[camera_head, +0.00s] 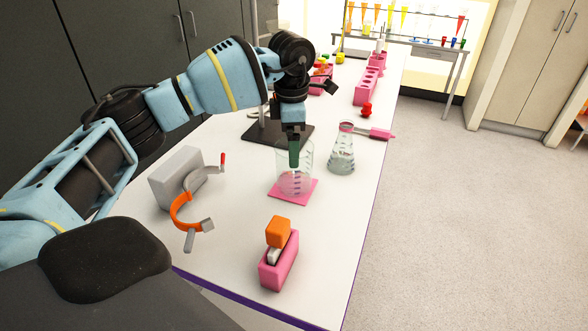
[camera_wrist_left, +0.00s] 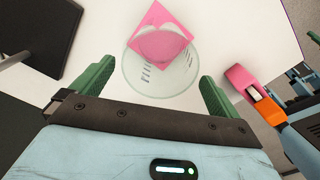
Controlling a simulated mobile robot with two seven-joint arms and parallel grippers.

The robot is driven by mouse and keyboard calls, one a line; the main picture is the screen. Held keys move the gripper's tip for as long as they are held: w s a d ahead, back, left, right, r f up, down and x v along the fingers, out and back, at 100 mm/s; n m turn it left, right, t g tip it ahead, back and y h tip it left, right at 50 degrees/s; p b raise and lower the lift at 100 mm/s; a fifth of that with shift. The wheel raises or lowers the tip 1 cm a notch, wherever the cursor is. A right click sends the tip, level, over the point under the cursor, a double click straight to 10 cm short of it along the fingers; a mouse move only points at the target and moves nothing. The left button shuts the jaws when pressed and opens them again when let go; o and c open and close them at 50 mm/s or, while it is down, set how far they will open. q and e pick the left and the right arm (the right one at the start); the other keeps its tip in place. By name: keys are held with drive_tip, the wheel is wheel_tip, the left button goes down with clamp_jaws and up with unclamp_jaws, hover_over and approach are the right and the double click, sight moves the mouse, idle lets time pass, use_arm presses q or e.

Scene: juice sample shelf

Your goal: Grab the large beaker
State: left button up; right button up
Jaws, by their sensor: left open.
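The large clear beaker (camera_head: 291,172) stands upright on a pink square mat (camera_head: 292,200) on the white table. My left gripper (camera_head: 294,152) points down at the beaker's top, with a green finger overlapping its rim in the head view. In the left wrist view the open green fingers of my left gripper (camera_wrist_left: 157,86) lie on either side of the beaker (camera_wrist_left: 158,72), with a gap visible at each side. The pink mat (camera_wrist_left: 158,22) shows through and beyond the glass. How deep the fingers reach along the beaker is unclear. My right gripper is not in view.
A conical flask (camera_head: 342,150) with a pink clamp stands right of the beaker. A dark stand base (camera_head: 270,133) lies behind it. A pink holder with an orange block (camera_head: 279,256) is in front. A grey block (camera_head: 177,178) and orange clamp (camera_head: 183,212) are left.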

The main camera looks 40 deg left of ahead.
use_arm(q)
drive_tip(key=shift+w+d+f, duration=0.1)
drive_tip(key=shift+w+f, duration=0.05)
drive_tip(key=shift+f, duration=2.15)
drive_tip(key=c, duration=1.1)
